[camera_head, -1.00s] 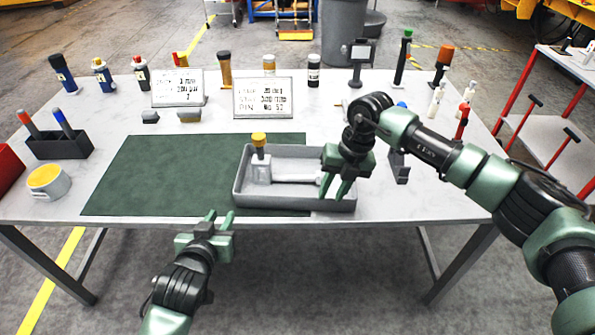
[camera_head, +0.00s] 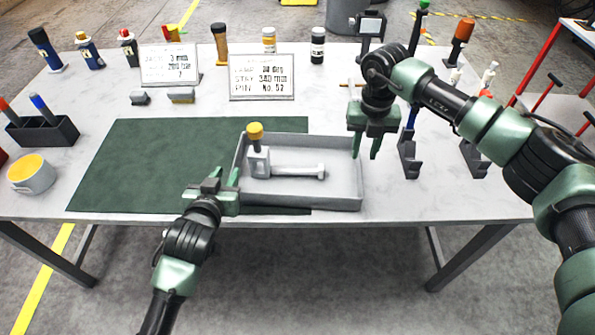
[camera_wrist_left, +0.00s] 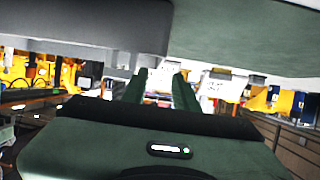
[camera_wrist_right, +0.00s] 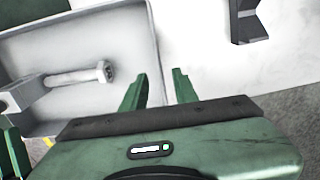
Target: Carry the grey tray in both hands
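The grey tray (camera_head: 340,203) lies at the front of the table, partly over the green mat. Inside are a grey casting with a yellow knob (camera_head: 255,132) and a grey bolt-like bar (camera_head: 295,171); the bar also shows in the right wrist view (camera_wrist_right: 75,77). My left gripper (camera_head: 227,175) is open and empty beside the tray's left wall, near its front corner. My right gripper (camera_head: 365,155) is open at the tray's right wall. In the right wrist view its fingers (camera_wrist_right: 158,88) appear on either side of that wall, not closed on it.
The green mat (camera_head: 150,165) is bare left of the tray. Grey blocks (camera_head: 409,160) stand to the right. Two sign plates (camera_head: 262,77) and several bottles stand behind. A black holder (camera_head: 45,131) and a yellow-filled cup (camera_head: 31,174) are at left.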

